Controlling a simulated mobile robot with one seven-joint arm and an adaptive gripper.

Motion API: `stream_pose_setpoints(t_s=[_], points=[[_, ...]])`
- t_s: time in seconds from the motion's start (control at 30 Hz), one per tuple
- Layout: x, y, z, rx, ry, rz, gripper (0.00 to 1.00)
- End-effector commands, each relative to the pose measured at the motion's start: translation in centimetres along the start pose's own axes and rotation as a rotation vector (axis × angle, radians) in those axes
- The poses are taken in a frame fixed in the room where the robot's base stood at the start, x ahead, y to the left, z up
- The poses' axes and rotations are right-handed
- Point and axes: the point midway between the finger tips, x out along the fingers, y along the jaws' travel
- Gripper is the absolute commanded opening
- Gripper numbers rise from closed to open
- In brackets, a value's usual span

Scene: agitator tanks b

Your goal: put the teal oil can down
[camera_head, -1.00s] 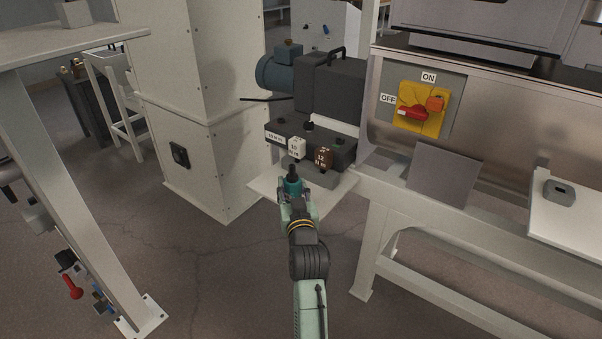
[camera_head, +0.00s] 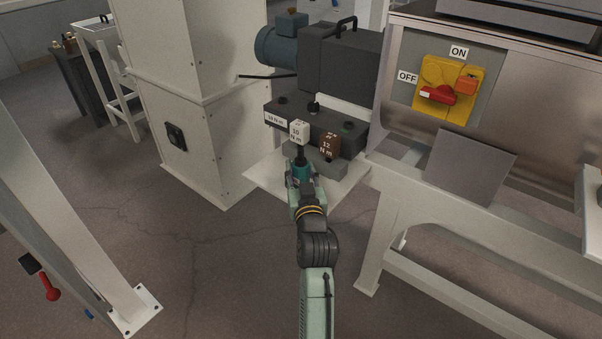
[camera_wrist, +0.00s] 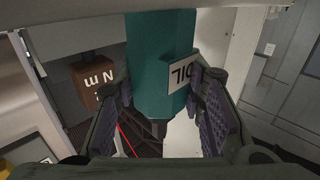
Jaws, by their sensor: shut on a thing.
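The teal oil can (camera_head: 301,171) is between the fingers of my gripper (camera_head: 302,182), at the front of a low white shelf (camera_head: 267,180). In the wrist view the teal can (camera_wrist: 158,70) fills the middle, with a white label reading OIL on its side. The purple-padded fingers of my gripper (camera_wrist: 165,115) stand on either side of it, shut on it. A dark spout or cap shows above the can in the head view. I cannot tell whether the can's base touches the shelf.
A dark gearbox with a blue motor (camera_head: 278,47) stands behind the can. A white 10 N m block (camera_head: 298,131) and a brown 12 N m block (camera_head: 329,145) are close behind it. A white column (camera_head: 190,110) is at left, a steel tank frame (camera_head: 440,210) at right.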

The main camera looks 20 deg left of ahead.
Motion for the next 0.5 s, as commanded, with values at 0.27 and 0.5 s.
stream_pose_setpoints(t_s=[0.27, 0.5], points=[[0.01, 0.0, 0.22, 0.0, 0.0, 0.0, 0.39], [0.01, -0.01, 0.21, 0.001, 0.0, 0.0, 0.55]])
